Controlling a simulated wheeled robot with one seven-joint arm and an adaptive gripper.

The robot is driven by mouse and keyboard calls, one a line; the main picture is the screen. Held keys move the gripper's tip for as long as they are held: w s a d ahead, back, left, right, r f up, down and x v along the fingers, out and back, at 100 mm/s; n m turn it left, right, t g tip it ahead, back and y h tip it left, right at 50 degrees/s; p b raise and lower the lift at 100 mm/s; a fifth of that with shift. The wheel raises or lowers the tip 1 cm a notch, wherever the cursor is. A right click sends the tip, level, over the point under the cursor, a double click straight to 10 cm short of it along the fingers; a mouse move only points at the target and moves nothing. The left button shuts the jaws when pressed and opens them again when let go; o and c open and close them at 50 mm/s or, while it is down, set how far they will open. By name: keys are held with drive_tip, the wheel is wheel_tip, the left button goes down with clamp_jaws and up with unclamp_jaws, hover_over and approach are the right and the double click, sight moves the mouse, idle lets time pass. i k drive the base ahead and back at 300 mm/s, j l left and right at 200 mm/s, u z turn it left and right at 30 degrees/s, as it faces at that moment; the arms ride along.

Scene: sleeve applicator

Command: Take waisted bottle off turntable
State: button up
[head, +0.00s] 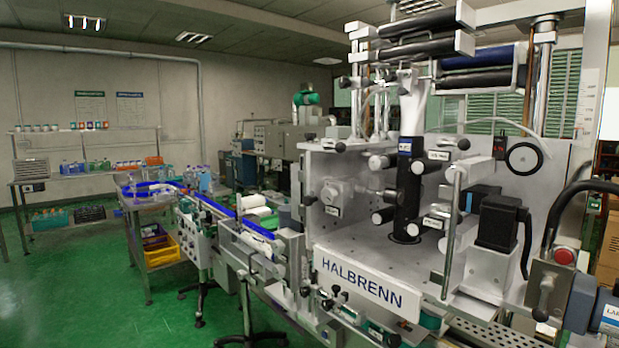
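A round turntable (148,198) with a blue rim stands in the left middle distance, at the far end of the conveyor (212,204). Several clear or pale bottles (204,176) show at the turntable's right side; they are small, and I cannot tell whether they stand on it or behind it. I cannot make out which one is the waisted bottle. My gripper is not in view.
A large grey machine with a HALBRENN plate (362,283) fills the right side. The conveyor runs from it towards the turntable. A yellow crate (162,256) sits below the turntable. Shelves (85,173) with bottles line the left wall. Green floor (75,300) is clear at left front.

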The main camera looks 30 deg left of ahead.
sight(133, 182)
drive_tip(key=j+u, duration=0.1)
drive_tip(key=u, duration=2)
drive_tip(key=i+u, duration=0.3)
drive_tip(key=i, duration=5.15)
drive_tip(key=i+j+z, duration=0.1)
drive_tip(key=i+z, duration=0.3)
drive_tip(key=i, duration=0.2)
drive_tip(key=i+j+z, duration=0.35)
drive_tip(key=i, duration=0.25)
drive_tip(key=i+j+z, duration=0.85)
drive_tip(key=j+z, duration=0.2)
drive_tip(key=i+j+z, duration=0.2)
drive_tip(key=z, duration=0.15)
drive_tip(key=j+z, duration=0.35)
drive_tip(key=j, duration=0.15)
drive_tip(key=i+j+z, duration=0.15)
drive_tip(key=j+z, duration=0.15)
drive_tip(key=j, duration=0.15)
drive_tip(key=j+z, duration=0.5)
drive_tip(key=j, duration=0.3)
drive_tip(key=k+j+z, duration=0.15)
drive_tip(key=j, duration=0.3)
